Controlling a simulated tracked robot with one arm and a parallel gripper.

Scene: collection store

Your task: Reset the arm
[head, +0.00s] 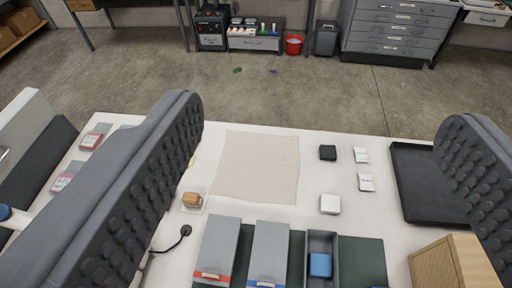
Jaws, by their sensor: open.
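My gripper (318,150) shows as two large grey padded fingers with studded inner faces, one at the left and one at the right edge. The fingers are wide apart and nothing is held between them. They hang above a white table (320,212). Between them lie a beige cloth (257,167), a small black block (327,152), a white block (330,204) and two small white cards (361,155). The arm itself is not in view.
Grey boxes (217,245), an open box with a blue block (320,265), a wooden box (453,265) and a black tray (412,182) stand on the table. A drawer cabinet (398,30), red bucket (294,44) and bin (326,38) stand beyond open concrete floor (270,88).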

